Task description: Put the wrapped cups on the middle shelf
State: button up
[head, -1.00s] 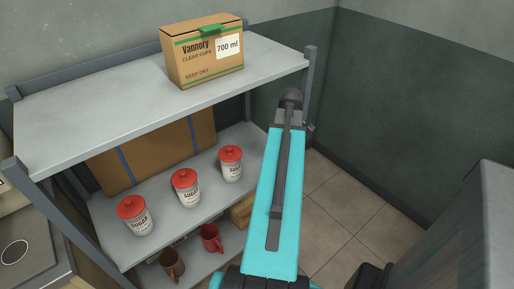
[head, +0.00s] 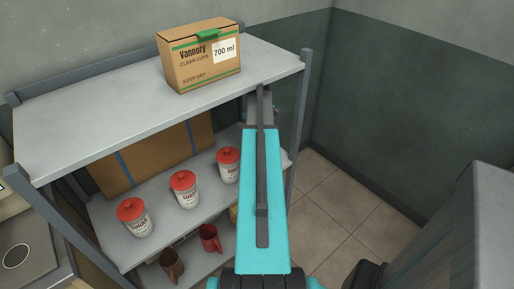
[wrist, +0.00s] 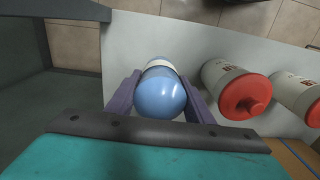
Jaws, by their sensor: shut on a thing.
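My gripper (wrist: 160,98) has its two purple fingers on either side of a rounded blue thing with a pale band, which I take for the wrapped cups (wrist: 160,95). The fingers are shut on it. It is over the right end of the middle shelf (wrist: 135,40), beside a sugar jar (wrist: 235,88). I cannot tell whether it touches the shelf. In the head view, my arm hides the gripper and the cups. The middle shelf (head: 160,208) also shows there, below the top shelf.
Several red-lidded sugar jars (head: 184,188) stand in a row on the middle shelf, with a large cardboard box (head: 150,155) behind them. Mugs (head: 209,238) stand on the lower shelf. A rack post (head: 299,120) rises at the right end.

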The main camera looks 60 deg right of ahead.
jog(key=shift+w+d+f, duration=0.1)
jog(key=shift+w+f, duration=0.2)
jog(key=shift+f, duration=1.25)
jog(key=shift+f+p, duration=0.5)
jog(key=shift+f, duration=0.9)
jog(key=shift+w+f, duration=0.15)
jog(key=shift+f, duration=0.4)
jog(key=shift+f, duration=0.1)
jog(key=o, duration=1.1)
jog(key=shift+o, duration=0.2)
